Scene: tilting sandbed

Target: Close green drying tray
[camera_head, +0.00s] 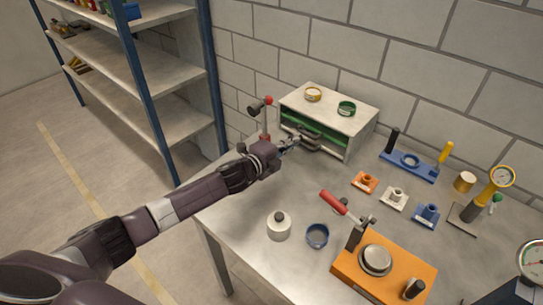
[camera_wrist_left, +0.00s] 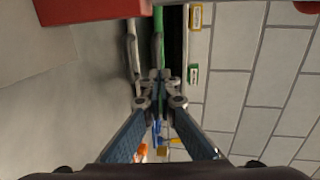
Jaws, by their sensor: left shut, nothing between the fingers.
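The white drying cabinet (camera_head: 352,122) stands against the wall at the back of the table, its dark front opening facing me. The green tray (camera_head: 322,134) shows as a green strip in this opening; a grey handle-like bar is in front of it. How far the tray stands out is hard to tell. In the left wrist view the green tray (camera_wrist_left: 158,25) is a narrow upright strip beyond the fingertips. My left gripper (camera_head: 291,143) is shut and empty at the left part of the cabinet front; its fingertips (camera_wrist_left: 160,78) appear close to the strip. My right gripper is not in view.
Blue, orange and white fixtures, an orange clamp base (camera_head: 350,267) and a gauge (camera_head: 501,177) occupy the right side. Shelves (camera_head: 165,60) stand left.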

